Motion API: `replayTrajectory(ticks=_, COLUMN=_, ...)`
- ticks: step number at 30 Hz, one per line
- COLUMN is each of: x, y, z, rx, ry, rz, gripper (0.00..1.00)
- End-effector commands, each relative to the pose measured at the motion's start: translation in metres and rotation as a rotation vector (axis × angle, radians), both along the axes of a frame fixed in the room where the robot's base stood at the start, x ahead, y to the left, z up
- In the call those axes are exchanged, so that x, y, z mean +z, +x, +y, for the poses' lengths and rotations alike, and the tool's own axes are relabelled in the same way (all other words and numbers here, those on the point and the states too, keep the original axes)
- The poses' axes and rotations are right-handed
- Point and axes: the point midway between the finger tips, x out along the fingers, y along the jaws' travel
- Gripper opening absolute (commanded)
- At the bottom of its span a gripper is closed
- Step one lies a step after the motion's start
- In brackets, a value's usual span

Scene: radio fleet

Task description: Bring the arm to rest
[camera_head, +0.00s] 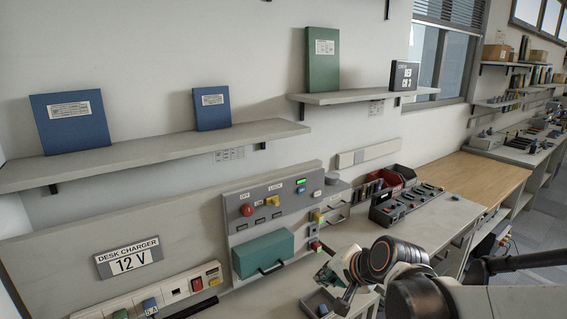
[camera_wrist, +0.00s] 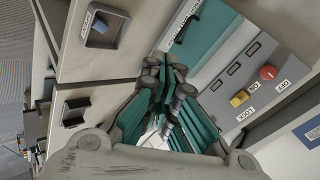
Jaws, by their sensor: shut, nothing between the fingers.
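My arm (camera_head: 375,262) reaches in from the lower right, bent over the front of the bench. My gripper (camera_head: 335,275) is tilted downward in front of the grey control panel. It also shows large in the wrist view (camera_wrist: 168,88), with its fingers together and nothing between them. The arm's lower part is cut off by the picture edge.
The panel (camera_head: 290,205) carries a red button, a yellow switch and a teal drawer (camera_head: 262,254). A small tray (camera_head: 316,303) lies just below my gripper. A charger strip (camera_head: 150,300) runs along the lower left. Shelves (camera_head: 150,152) hold binders above.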

Motion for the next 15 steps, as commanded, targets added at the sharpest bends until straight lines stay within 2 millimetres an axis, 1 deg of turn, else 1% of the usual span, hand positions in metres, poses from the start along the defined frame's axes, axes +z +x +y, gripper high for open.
replayTrajectory(ticks=1, x=0.007, y=-0.013, z=-0.006, rx=0.023, ry=-0.047, rz=-0.008, gripper=0.00)
replayTrajectory(ticks=6, x=0.024, y=-0.052, z=-0.027, rx=0.108, ry=-0.212, rz=-0.030, gripper=0.00)
replayTrajectory(ticks=11, x=0.034, y=-0.090, z=-0.046, rx=0.191, ry=-0.365, rz=-0.043, gripper=0.00)
replayTrajectory(ticks=15, x=0.039, y=-0.125, z=-0.063, rx=0.268, ry=-0.499, rz=-0.047, gripper=0.00)
